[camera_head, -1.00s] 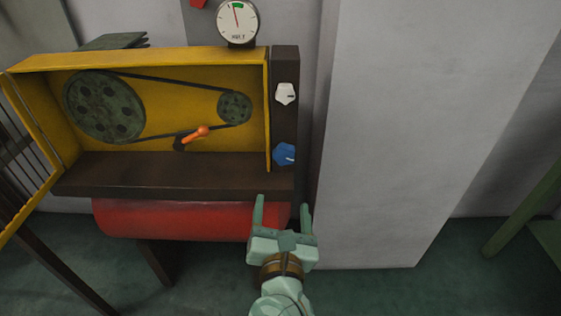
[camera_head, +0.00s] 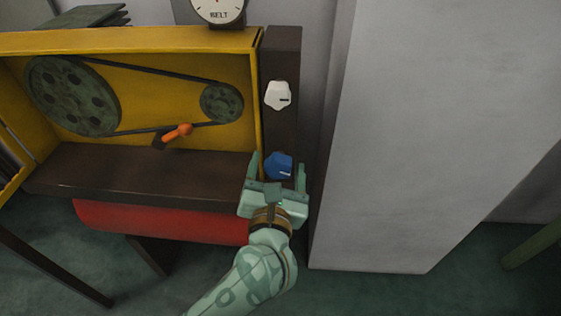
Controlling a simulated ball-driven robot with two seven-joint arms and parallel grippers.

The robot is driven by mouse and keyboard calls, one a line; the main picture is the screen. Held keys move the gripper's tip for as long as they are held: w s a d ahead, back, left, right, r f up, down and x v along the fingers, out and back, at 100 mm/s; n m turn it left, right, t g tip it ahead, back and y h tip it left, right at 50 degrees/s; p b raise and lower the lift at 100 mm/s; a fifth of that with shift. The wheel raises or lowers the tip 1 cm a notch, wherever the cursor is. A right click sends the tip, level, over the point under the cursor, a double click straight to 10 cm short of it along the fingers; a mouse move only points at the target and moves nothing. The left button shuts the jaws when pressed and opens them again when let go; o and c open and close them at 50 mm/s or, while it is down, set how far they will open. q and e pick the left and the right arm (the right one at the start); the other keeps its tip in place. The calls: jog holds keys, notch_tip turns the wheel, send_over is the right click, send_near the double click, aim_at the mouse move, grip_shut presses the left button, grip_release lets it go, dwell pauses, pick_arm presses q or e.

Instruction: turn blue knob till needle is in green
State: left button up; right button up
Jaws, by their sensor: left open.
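The blue knob (camera_head: 280,165) sits low on the dark upright panel at the right end of the machine. My left gripper (camera_head: 277,166) is open, with one finger to the left of the blue knob and one to its right. I cannot tell whether the fingers touch it. The round white gauge (camera_head: 218,8), marked BELT, stands on top of the machine. Its upper part is cut off by the picture's top edge, so the needle and green zone are out of view. My right gripper is not in view.
A white knob (camera_head: 278,95) is above the blue one on the same panel. The yellow housing (camera_head: 150,42) holds two belt pulleys and an orange-handled lever (camera_head: 178,134). A red cylinder (camera_head: 160,220) lies below. A pale wall block (camera_head: 410,140) stands at the right.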

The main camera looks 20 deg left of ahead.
pick_arm(q)
jog(key=shift+c, duration=0.2)
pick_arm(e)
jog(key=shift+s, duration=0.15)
pick_arm(q)
jog(key=c, duration=0.9)
jog(key=shift+r, duration=0.15)
jog(key=r+m+p, duration=0.1)
jog(key=m+p, duration=0.1)
jog(key=p, duration=0.3)
jog(key=shift+s+a+r+m+p, duration=0.1)
jog(key=shift+m+p, duration=0.2)
jog(key=shift+m, duration=0.1)
jog(key=shift+f+m+p, duration=0.2)
jog(key=shift+m+p, duration=0.7)
jog(key=shift+p, duration=0.25)
jog(key=shift+f+m+p, duration=0.3)
jog(key=shift+f+m, duration=0.05)
jog(key=shift+m, duration=0.05)
jog(key=shift+f, duration=0.1)
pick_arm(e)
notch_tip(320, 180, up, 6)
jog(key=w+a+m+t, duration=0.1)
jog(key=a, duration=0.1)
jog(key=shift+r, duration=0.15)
